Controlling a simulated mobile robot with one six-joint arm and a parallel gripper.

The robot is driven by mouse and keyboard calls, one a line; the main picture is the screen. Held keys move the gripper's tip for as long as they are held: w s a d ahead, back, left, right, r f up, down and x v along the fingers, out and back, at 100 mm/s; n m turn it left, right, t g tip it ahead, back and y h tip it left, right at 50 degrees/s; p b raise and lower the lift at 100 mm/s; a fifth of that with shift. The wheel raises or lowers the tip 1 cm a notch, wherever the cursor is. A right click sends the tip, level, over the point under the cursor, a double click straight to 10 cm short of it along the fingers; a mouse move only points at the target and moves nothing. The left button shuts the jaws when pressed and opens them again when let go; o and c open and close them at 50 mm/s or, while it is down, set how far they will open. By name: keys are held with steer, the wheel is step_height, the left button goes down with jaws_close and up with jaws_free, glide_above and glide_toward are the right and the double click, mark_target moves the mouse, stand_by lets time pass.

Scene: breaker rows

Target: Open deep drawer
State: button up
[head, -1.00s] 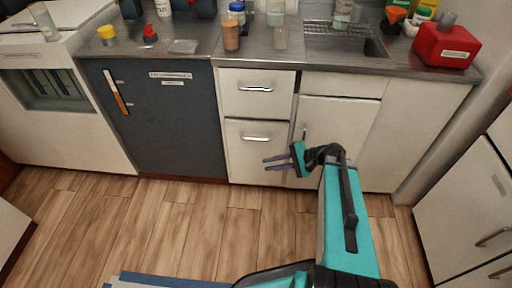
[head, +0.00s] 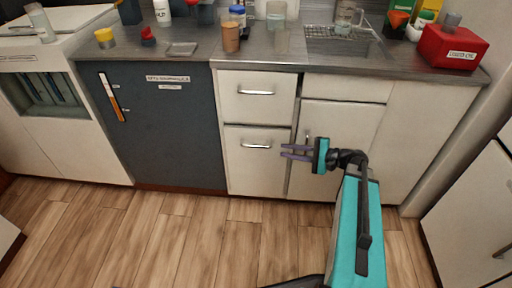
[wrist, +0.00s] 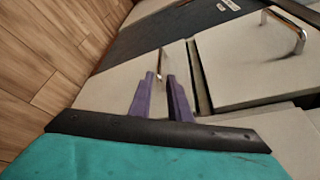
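The deep drawer (head: 252,175) is the lower, taller white front in the two-drawer stack, and it looks shut. Its silver bar handle (head: 256,146) is near the top of its front. My gripper (head: 283,151) is open, just right of the handle in the head view, with its purple fingers pointing left. In the wrist view the open fingers (wrist: 160,75) point at the handle (wrist: 162,62), which shows just past the fingertips. They look apart from it and hold nothing. The fingers hide part of the drawer front in the wrist view.
The upper drawer (head: 256,106) is shut, with its own handle (head: 256,92). A white cupboard door (head: 337,130) is on the right and a dark grey cabinet (head: 160,140) on the left. The wood floor in front is clear.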

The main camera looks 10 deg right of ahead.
mark_target(256, 146)
steer(key=shift+b+x, duration=1.2)
steer(key=shift+x, duration=5.7)
jaws_close()
steer(key=shift+a, duration=0.25)
steer(key=shift+d, duration=0.15)
steer(key=shift+s, duration=0.15)
